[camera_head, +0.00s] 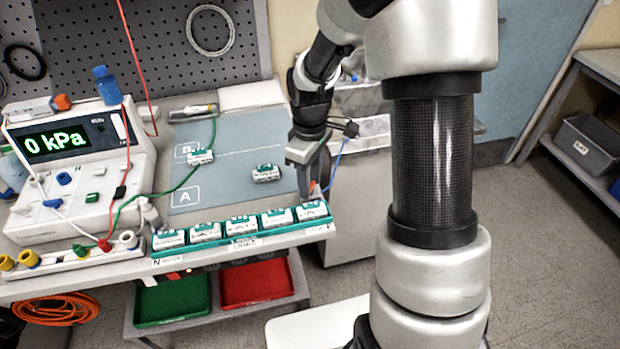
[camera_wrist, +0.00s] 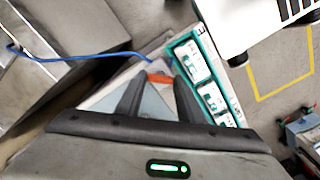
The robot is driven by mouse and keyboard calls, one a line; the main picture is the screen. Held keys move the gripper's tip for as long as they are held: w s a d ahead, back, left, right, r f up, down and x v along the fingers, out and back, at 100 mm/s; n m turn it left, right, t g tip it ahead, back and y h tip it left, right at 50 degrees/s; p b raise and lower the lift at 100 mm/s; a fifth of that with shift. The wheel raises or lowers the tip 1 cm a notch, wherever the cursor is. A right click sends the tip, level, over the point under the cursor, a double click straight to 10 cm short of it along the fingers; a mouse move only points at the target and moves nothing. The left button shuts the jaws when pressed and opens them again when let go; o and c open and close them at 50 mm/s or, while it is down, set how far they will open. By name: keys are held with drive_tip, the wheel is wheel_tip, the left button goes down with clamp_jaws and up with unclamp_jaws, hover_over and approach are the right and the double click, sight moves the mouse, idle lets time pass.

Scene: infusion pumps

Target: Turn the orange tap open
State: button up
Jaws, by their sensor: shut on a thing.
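The orange tap (camera_wrist: 160,78) shows in the wrist view as a small orange bar between the fingertips of my gripper (camera_wrist: 158,82). The fingers are shut on it. In the head view a bit of the orange tap (camera_head: 312,187) shows beside my gripper (camera_head: 317,182), which points down at the right edge of the bench, by the end of the teal rack. Much of the tap is hidden by the fingers, so its exact angle cannot be told. A blue line (camera_wrist: 70,59) runs close to the tap.
A teal rack (camera_head: 240,255) with several white modules stands along the bench's front edge. Two loose modules (camera_head: 200,157) (camera_head: 265,173) lie on the blue-grey mat (camera_head: 230,195). A pump display (camera_head: 58,142) reads 0 kPa at left. Green and red trays (camera_head: 257,284) are below.

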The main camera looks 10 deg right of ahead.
drive_tip(key=shift+n, duration=0.3)
idle(0.4)
drive_tip(key=o, duration=1.1)
drive_tip(key=shift+c, duration=0.2)
drive_tip(key=shift+r, duration=0.1)
wheel_tip(320, 180, up, 17)
drive_tip(key=p, duration=0.2)
drive_tip(key=shift+r, duration=0.2)
drive_tip(key=s+r+m+t+p, duration=0.5)
drive_tip(key=s+r+m, duration=0.5)
drive_tip(key=s, duration=0.8)
wheel_tip(320, 180, up, 3)
drive_tip(key=shift+s+r+t+p, duration=0.2)
drive_tip(key=shift+s+t+p, duration=0.1)
drive_tip(key=shift+p, duration=0.2)
